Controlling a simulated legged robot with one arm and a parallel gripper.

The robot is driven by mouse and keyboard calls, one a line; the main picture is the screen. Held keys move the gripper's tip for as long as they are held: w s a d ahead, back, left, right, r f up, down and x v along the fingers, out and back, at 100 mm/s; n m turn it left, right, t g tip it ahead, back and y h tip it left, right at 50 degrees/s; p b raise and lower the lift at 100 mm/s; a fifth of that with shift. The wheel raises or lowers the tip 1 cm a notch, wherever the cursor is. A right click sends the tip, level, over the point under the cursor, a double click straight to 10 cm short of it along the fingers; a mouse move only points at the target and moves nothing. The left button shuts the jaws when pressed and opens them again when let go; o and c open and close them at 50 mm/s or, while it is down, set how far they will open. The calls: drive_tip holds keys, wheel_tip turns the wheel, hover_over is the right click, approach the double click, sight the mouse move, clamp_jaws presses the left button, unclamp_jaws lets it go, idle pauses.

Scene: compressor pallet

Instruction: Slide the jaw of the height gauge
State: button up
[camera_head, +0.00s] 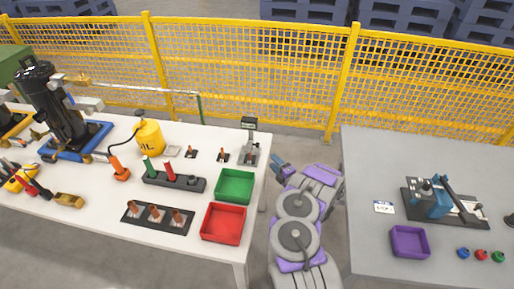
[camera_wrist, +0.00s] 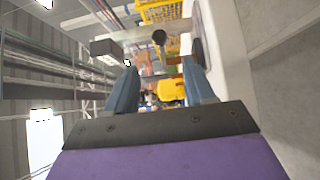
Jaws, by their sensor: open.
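The height gauge (camera_head: 251,145) stands upright at the right end of the white table, with a grey base and a dark display on top. In the wrist view it appears sideways, its grey column (camera_wrist: 138,34) running between the display (camera_wrist: 105,48) and the base. A dark round-ended part (camera_wrist: 159,37) on the column may be the jaw; I cannot tell for sure. My gripper (camera_head: 280,167) is just off the table's right edge, right of the gauge and apart from it. Its blue fingers (camera_wrist: 158,70) are open with nothing held between them.
A green tray (camera_head: 235,186) and a red tray (camera_head: 223,224) sit near the gauge. A yellow oil can (camera_head: 149,136) stands farther left. The grey table (camera_head: 440,160) on the right holds a purple tray (camera_head: 410,242) and a blue device. A yellow mesh fence (camera_head: 290,70) runs behind.

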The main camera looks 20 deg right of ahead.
sight(258, 146)
drive_tip(key=w+b, duration=0.1)
drive_tip(key=w, duration=0.3)
drive_tip(key=w+a+b, duration=0.1)
drive_tip(key=w, duration=0.3)
drive_tip(key=w+a+b, duration=0.1)
drive_tip(key=w+b, duration=0.1)
drive_tip(key=w, duration=0.2)
drive_tip(key=shift+w+f, duration=0.1)
drive_tip(key=shift+f, duration=0.05)
drive_tip(key=shift+w+a, duration=0.2)
drive_tip(key=shift+w, duration=0.5)
clamp_jaws()
